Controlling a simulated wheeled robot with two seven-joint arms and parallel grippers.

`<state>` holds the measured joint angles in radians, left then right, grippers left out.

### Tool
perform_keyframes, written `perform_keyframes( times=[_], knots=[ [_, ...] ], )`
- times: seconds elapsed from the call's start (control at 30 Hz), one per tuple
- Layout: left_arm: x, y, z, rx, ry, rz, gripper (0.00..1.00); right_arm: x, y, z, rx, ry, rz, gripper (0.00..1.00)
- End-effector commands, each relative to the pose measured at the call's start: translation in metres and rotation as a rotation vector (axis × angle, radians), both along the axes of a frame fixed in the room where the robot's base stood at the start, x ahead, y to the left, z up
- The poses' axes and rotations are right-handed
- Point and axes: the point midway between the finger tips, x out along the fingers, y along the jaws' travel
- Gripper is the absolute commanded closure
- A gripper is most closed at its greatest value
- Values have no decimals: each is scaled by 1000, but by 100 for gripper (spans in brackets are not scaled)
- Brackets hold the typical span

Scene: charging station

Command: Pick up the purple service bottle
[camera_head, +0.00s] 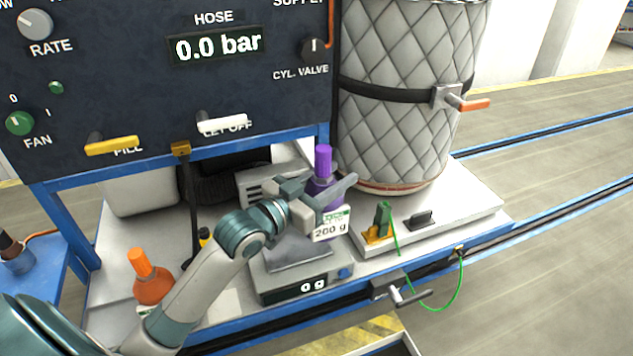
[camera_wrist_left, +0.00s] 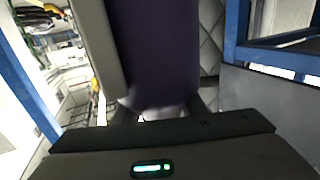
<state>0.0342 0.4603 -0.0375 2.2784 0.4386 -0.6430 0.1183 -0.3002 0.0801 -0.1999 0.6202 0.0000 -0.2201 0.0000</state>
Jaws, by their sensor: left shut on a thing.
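In the left wrist view the dark purple bottle (camera_wrist_left: 152,50) fills the space between the fingers. Whether its base touches the surface below is hard to tell. My right gripper is in neither view.
A scale (camera_head: 305,287) reading 0 g sits in front. An orange bottle (camera_head: 150,283) stands at the left. A quilted cylinder (camera_head: 405,100) stands behind right, and a control panel (camera_head: 170,80) overhangs the back. A green cable (camera_head: 460,285) hangs at the front right.

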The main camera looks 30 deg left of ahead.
Motion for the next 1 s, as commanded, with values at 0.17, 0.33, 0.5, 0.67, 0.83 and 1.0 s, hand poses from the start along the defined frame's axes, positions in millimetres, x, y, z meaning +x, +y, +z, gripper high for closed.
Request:
perform_keyframes(
  times=[0.17, 0.33, 0.5, 0.67, 0.83, 1.0],
  knots=[
    [-2, -20, 14, -3, -6, -2, 100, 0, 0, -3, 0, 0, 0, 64],
    [-2, -27, 18, -1, -4, 0, 100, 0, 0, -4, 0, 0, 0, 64],
    [-2, -28, 18, -1, -3, 0, 100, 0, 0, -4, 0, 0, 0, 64],
    [-2, -28, 18, -1, -3, 0, 100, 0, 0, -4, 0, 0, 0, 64],
    [-2, -27, 18, -1, -3, 0, 100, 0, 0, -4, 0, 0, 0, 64],
    [-3, -29, 16, -3, -3, 4, 100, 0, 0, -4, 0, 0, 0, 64]
  ],
)
